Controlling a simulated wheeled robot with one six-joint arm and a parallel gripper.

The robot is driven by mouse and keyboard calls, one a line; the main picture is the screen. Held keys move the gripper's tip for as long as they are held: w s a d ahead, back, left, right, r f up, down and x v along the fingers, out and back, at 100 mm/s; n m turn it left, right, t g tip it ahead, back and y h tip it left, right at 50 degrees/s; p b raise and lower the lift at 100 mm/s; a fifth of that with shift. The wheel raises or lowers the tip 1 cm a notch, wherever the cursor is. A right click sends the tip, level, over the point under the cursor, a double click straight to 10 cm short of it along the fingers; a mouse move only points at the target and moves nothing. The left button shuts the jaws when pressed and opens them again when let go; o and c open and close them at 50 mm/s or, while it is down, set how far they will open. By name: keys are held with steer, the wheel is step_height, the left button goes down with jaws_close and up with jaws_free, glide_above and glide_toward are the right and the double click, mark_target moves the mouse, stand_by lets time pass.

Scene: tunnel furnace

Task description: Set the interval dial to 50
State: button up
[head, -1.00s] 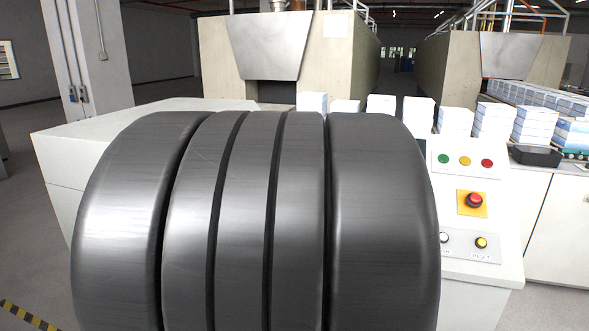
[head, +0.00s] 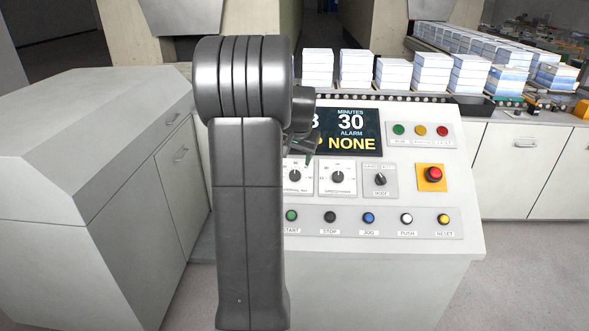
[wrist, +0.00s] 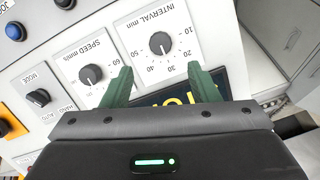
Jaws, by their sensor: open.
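The interval dial (wrist: 160,43) is a round dark knob on a white plate marked INTERVAL min, upside down in the wrist view. Its pale pointer line seems to face the 30 mark. The dial also shows in the head view (head: 295,176), beside my arm. My gripper (wrist: 158,72) is open and empty, its two green fingers spread on either side of the dial's lower scale. The knob lies beyond the fingertips, and I see no contact. In the head view my gripper (head: 305,150) is partly hidden by my arm. The display (head: 350,132) reads MINUTES 30, ALARM NONE.
The speed dial (wrist: 91,74) sits beside the interval dial, close to one finger. The mode switch (head: 380,180), a row of push buttons (head: 368,218) and a red emergency button (head: 433,174) share the panel. Stacks of printed blocks (head: 394,74) stand behind it.

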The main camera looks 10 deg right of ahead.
mark_target(295, 174)
steer(key=p+x, duration=0.1)
steer(key=x, duration=0.8)
steer(key=shift+f, duration=0.15)
steer(key=c, duration=1)
